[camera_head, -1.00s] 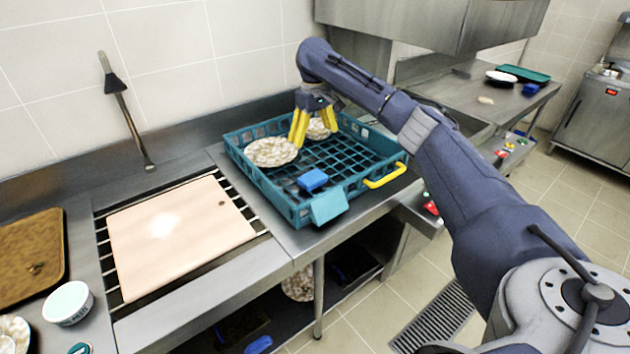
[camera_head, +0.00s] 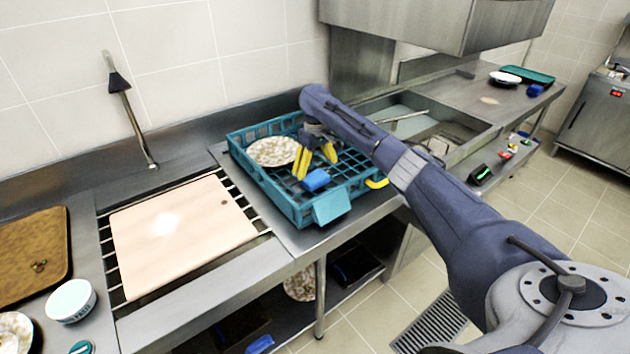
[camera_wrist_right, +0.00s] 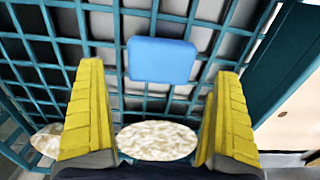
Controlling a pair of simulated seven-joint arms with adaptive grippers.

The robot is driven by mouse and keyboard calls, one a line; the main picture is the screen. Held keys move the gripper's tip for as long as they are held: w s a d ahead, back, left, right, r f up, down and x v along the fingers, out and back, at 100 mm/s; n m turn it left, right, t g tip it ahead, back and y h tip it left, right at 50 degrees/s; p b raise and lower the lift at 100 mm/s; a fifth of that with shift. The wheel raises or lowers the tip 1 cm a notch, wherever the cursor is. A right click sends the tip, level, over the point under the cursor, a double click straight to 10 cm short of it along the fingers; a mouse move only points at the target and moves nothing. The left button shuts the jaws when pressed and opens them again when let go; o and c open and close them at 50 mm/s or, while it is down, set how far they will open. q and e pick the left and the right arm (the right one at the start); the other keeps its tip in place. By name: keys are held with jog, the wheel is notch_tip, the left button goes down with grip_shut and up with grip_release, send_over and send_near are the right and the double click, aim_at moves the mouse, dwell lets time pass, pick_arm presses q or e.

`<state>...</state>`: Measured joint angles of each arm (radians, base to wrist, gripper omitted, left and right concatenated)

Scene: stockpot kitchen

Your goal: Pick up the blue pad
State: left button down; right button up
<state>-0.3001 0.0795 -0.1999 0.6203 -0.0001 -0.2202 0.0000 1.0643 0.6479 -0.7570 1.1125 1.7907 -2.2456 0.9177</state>
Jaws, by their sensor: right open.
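The blue pad (camera_head: 316,181) lies in the teal crate (camera_head: 275,201), near the crate's front side. My right gripper (camera_head: 316,166) is over the crate, just behind and above the pad, with its yellow fingers pointing down. In the right wrist view the pad (camera_wrist_right: 161,60) lies ahead, roughly centred between the two spread fingers, with a gap on each side. The right gripper is open and empty. My left gripper is not in view.
A speckled plate (camera_head: 272,152) lies in the crate, left of my right gripper. A pink board (camera_head: 180,235) lies to the left. Other blue items are on the far counter (camera_head: 536,90) and low shelf (camera_head: 259,344).

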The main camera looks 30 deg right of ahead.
aim_at(315, 176)
jog(key=shift+f, duration=2.65)
jog(key=c, duration=1.1)
